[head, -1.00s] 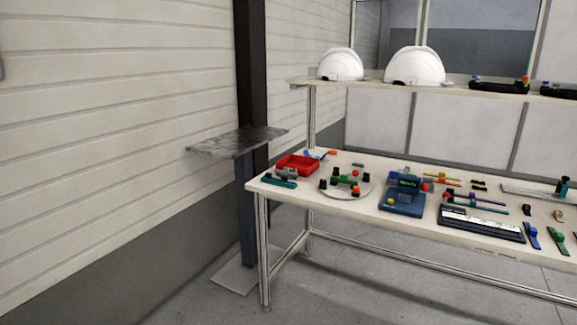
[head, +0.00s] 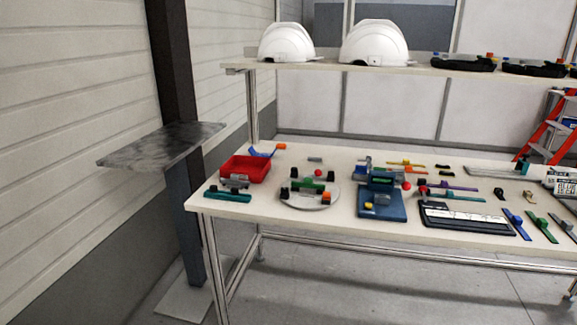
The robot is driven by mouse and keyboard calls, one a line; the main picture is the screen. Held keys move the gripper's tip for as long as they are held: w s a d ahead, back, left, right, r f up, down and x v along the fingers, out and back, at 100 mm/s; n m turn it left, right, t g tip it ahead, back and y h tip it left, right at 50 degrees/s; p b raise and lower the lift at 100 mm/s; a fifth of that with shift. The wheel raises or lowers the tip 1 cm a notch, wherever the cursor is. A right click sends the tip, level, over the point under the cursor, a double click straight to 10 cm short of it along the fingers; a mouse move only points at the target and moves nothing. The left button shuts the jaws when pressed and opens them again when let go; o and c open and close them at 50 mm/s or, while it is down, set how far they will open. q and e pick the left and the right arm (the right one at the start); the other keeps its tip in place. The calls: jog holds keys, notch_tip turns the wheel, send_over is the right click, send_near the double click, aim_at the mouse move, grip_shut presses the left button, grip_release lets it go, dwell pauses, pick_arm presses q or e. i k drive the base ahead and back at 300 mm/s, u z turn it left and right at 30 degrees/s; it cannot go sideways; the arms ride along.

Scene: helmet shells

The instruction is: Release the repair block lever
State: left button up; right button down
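On the bench, a blue block-like device (head: 382,212) has a grey upper part and a small yellow part at its front. A red ball (head: 405,185) shows at its right side; whether it is the end of a lever is too small to tell. To its left, a round grey plate (head: 300,203) carries a green clamp-like piece (head: 312,184) with black and orange parts. I cannot tell for sure which of these is the repair block. Neither of my grippers is in view.
The white workbench (head: 270,225) also holds a red bin (head: 245,168), a black tray (head: 466,221) and several hand tools. Two white helmet shells (head: 286,42) stand on the shelf above. A grey plate on a post (head: 160,146) stands left of the bench. Floor in front is clear.

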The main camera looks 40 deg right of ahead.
aim_at(319, 172)
jog(key=z, duration=0.4)
jog(key=i, duration=0.9)
jog(key=z, duration=1.05)
jog(key=i, duration=0.3)
jog(key=z, duration=0.3)
